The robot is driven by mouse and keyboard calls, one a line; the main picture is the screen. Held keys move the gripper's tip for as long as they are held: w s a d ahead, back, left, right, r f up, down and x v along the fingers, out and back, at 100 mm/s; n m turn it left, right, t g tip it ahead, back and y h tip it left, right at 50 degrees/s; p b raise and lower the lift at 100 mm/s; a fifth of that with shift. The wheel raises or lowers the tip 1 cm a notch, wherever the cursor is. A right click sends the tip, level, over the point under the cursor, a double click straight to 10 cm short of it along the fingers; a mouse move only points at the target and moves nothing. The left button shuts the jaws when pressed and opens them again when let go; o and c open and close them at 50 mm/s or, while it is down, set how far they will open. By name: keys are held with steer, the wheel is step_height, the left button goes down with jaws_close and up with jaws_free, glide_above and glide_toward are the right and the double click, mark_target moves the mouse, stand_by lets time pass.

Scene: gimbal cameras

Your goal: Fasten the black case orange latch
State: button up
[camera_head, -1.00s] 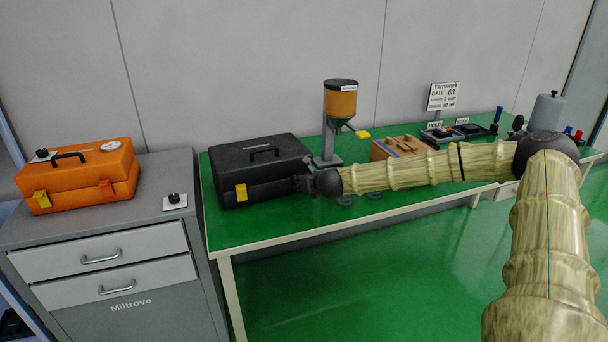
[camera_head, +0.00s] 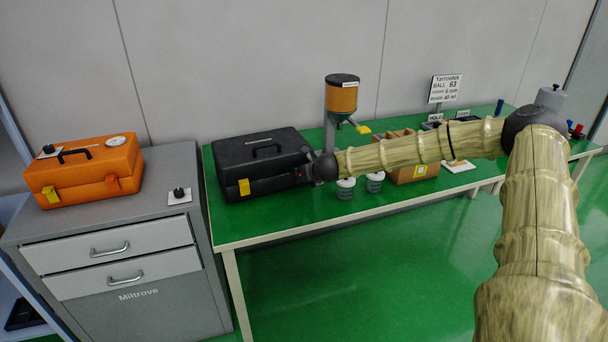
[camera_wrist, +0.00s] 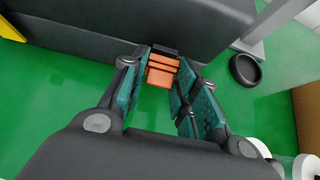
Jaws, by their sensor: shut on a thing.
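The black case (camera_head: 258,150) stands closed on the left end of the green table, with a yellow latch (camera_head: 244,187) on its front left. Its orange latch (camera_wrist: 162,70) shows in the wrist view, at the case's front face. My gripper (camera_head: 306,167) is at the case's front right corner in the head view and hides that latch there. In the wrist view, the teal fingers of my gripper (camera_wrist: 166,74) are on either side of the orange latch, shut on it. Whether the latch is fully seated cannot be told.
An orange case (camera_head: 90,168) sits on the grey cabinet (camera_head: 150,225) at left. A dispenser (camera_head: 341,100) stands behind the case's right side. Two white-lidded jars (camera_head: 346,188) (camera_head: 375,182) and a wooden box (camera_head: 425,168) stand right of the gripper. The table's front edge is clear.

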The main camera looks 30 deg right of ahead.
steer(key=o, duration=0.9)
steer(key=shift+d, duration=0.1)
steer(key=v, duration=1.2)
steer(key=shift+f, duration=0.1)
